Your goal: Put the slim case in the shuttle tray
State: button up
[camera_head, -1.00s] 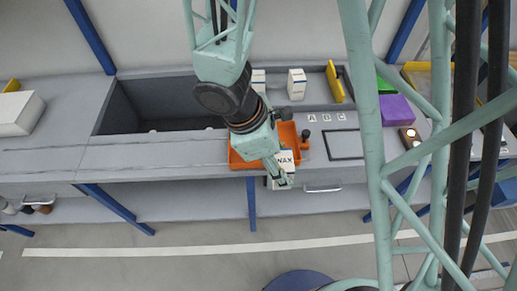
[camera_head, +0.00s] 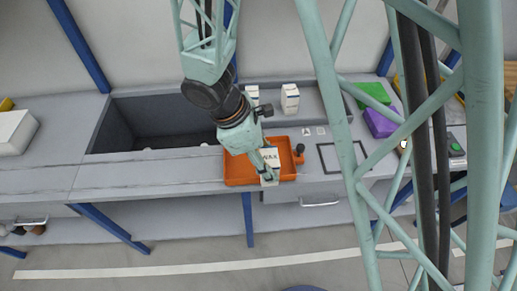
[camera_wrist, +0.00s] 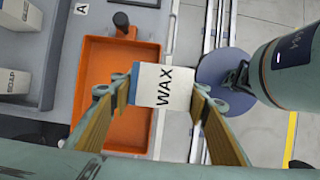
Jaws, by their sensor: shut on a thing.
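My gripper (camera_head: 268,176) is shut on a slim white case (camera_head: 266,160) marked WAX, with a blue end face. In the wrist view the case (camera_wrist: 165,86) sits between the two fingers of my gripper (camera_wrist: 160,92). The orange tray (camera_head: 238,178), likely the shuttle tray, lies on the bench under my gripper. The case is at the tray's front edge, partly over it and partly past it; its height above the tray is hard to tell. The wrist view shows the tray's bare floor (camera_wrist: 112,70) with nothing visible in it.
Two white boxes (camera_head: 290,97) stand behind the tray; one reads SOUP (camera_wrist: 15,75) in the wrist view. A dark knob (camera_head: 299,149) is at the tray's right. A sunken bay (camera_head: 165,125) lies left. Green (camera_head: 372,94) and purple (camera_head: 381,121) blocks stand right.

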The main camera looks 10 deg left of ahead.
jog(key=w+a, duration=0.4)
jog(key=w, duration=0.3)
jog(key=shift+a+f, duration=0.15)
jog(key=shift+f, duration=0.2)
jog(key=shift+w+a+f+b, duration=0.1)
jog(key=shift+f+b, duration=0.1)
jog(key=shift+f, duration=0.4)
jog(key=shift+w+a+f+b, duration=0.1)
jog(key=shift+w+f+b, duration=0.1)
jog(key=shift+f, duration=0.45)
jog(key=shift+w+f+b, duration=0.1)
jog(key=shift+f+b, duration=0.1)
jog(key=shift+f, duration=0.4)
jog(key=shift+f, duration=0.1)
jog(key=o, duration=1)
jog(key=shift+c, duration=0.2)
jog(key=p+v, duration=0.2)
jog(key=v, duration=1)
